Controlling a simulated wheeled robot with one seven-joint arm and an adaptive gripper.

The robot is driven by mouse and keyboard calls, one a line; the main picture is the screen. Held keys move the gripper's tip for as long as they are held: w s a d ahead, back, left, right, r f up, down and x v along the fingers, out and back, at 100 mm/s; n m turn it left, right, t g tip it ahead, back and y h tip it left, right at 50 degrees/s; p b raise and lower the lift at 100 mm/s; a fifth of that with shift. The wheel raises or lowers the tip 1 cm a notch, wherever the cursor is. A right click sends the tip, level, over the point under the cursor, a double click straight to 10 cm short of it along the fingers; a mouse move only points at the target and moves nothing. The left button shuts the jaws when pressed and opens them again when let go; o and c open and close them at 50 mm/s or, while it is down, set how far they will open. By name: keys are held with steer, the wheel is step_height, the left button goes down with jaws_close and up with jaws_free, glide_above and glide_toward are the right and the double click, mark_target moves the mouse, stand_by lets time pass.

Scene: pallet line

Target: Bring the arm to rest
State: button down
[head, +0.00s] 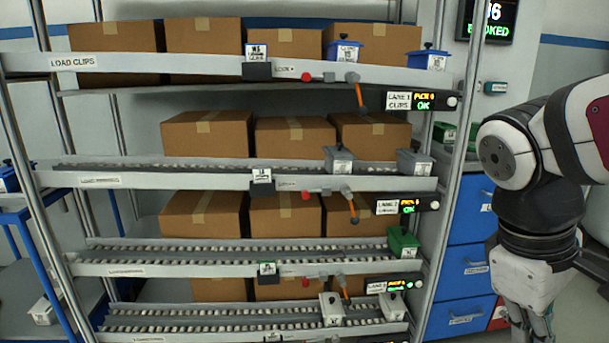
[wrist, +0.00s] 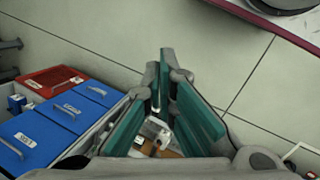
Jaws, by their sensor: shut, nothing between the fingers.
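My arm (head: 545,190) hangs at the right edge of the head view, bent, with its wrist pointing down in front of the blue drawers. My gripper (wrist: 165,78) shows in the wrist view with its teal-padded fingers drawn together at the tips and nothing held. In the head view only its upper part shows at the bottom right; the fingertips are cut off. Below and around the fingers is pale tiled floor (wrist: 120,35). The gripper touches nothing that I can see.
A flow rack (head: 250,180) with cardboard boxes and small lidded bins fills the left and middle. A blue drawer cabinet (head: 468,265) stands behind my arm; blue drawers (wrist: 75,110) also show left of the gripper in the wrist view. A blue cart (head: 20,215) stands far left.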

steer(key=s+a+m+t+y+p, duration=0.1)
steer(key=s+a+m+y, duration=0.3)
steer(key=s+a, duration=0.65)
step_height(320, 180, up, 26)
steer(key=t+p, duration=0.4)
steer(key=p, duration=2)
steer(key=shift+d+p, duration=0.35)
steer(key=shift+p, duration=0.05)
steer(key=shift+w+f, duration=0.1)
